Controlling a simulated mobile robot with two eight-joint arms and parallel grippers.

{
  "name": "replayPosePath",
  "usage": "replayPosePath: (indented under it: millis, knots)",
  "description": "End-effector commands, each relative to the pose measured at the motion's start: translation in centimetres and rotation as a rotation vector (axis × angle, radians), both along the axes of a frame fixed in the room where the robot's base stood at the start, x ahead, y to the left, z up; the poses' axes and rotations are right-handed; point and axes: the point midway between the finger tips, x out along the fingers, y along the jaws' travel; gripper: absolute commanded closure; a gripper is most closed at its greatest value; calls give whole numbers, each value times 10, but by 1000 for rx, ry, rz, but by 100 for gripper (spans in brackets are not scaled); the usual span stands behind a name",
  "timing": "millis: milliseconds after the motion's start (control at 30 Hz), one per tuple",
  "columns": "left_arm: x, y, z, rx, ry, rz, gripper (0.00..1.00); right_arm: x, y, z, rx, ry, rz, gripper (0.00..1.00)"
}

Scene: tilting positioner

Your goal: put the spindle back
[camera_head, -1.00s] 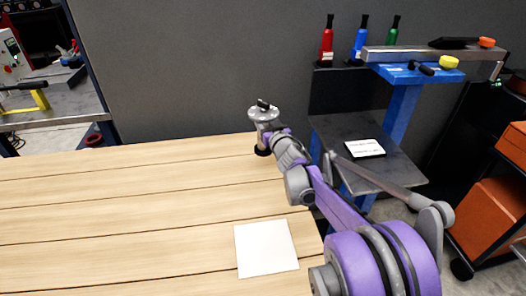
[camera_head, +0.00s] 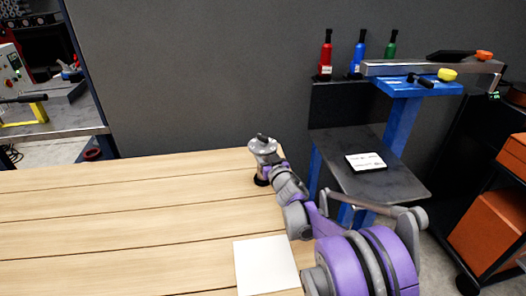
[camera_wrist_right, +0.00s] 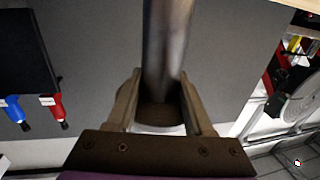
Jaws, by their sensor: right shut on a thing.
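I cannot tell whether that end touches the table. My right gripper (camera_wrist_right: 160,112) is shut on it. In the right wrist view its metal shaft (camera_wrist_right: 166,45) runs between the two fingers, with a dark round part at the fingertips. My left gripper is in neither view.
The wooden table (camera_head: 120,220) is mostly bare, with a white square sheet (camera_head: 266,265) near its right edge. Beyond it stands a blue stand (camera_head: 398,120) with a grey shelf (camera_head: 400,185) carrying a white card (camera_head: 366,161). Red, blue and green bottles stand behind. An orange-bin cart (camera_head: 490,228) is at right.

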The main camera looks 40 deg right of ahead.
Motion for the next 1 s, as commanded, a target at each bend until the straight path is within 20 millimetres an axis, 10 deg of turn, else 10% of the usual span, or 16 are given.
replayPosePath:
  millis: [200,567,1000]
  knots:
    - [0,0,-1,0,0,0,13,0,0,-1,0,0,0,18]
    - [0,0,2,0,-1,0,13,-2,0,3,0,0,0,18]
    - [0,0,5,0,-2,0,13,-84,26,3,-1,-1,-1,18]
